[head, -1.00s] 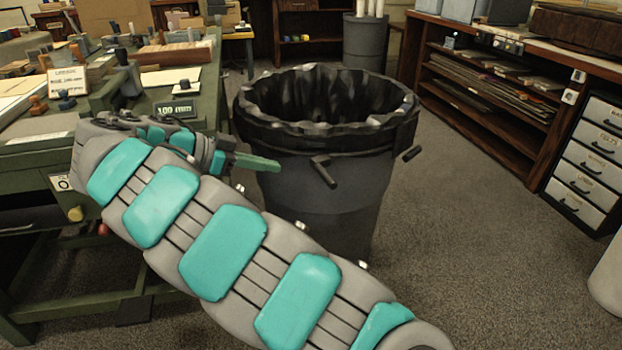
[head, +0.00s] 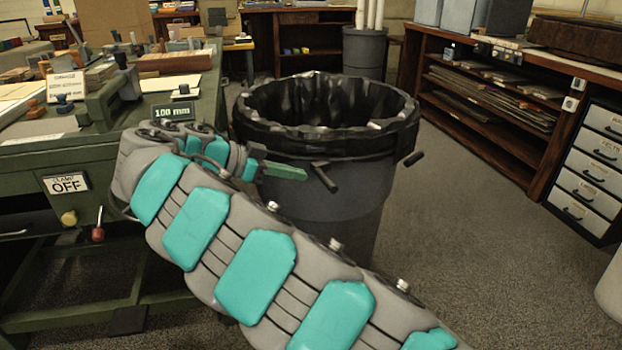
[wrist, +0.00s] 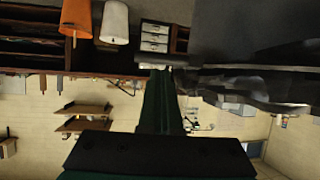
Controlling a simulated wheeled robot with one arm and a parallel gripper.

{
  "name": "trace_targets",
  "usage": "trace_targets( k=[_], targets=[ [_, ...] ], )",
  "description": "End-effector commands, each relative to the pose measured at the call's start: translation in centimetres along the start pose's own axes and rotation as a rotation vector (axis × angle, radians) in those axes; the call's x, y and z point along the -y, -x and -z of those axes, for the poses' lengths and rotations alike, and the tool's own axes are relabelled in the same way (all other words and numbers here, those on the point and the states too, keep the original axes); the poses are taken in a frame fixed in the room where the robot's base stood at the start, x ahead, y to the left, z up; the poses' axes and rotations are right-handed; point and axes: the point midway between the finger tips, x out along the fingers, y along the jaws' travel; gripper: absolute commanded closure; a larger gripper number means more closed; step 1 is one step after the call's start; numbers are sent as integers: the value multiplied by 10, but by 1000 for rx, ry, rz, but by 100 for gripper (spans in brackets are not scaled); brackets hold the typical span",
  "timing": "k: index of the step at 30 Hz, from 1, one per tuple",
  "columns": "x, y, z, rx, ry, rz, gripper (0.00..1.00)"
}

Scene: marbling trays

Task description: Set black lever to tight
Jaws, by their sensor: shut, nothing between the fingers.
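A black lever (head: 323,177) sticks out from the near side of a dark grey bin (head: 330,205), just below its black liner, and slants down to the right. A second short black bar (head: 413,158) sticks out at the bin's right side. No tight mark is readable on either. My gripper (head: 303,174) has green fingers, is shut and empty, and points right with its tip just left of the black lever. I cannot tell whether they touch. In the wrist view my shut fingers (wrist: 160,75) point up the picture; the lever cannot be made out there.
A green workbench (head: 45,155) stands left, with a "100 mm" sign (head: 172,112), a "CLAMP OFF" sign (head: 66,184), a yellow knob (head: 69,217) and a red-ended lever (head: 98,234). Wooden shelves (head: 480,100) and drawers (head: 590,165) stand right. Carpet is clear between bin and shelves.

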Motion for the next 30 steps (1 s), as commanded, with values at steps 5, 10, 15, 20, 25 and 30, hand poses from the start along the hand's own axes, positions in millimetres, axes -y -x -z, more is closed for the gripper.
trace_targets(
  k=[5,10,15,20,25,30],
  targets=[
    [-1,-19,2,0,-2,-3,100],
    [-1,-36,1,0,0,-5,100],
    [0,-43,0,1,-1,0,100],
    [0,-45,0,2,-1,1,100],
    [0,-45,0,1,0,0,100],
    [-1,-48,0,1,0,0,100]
  ],
)
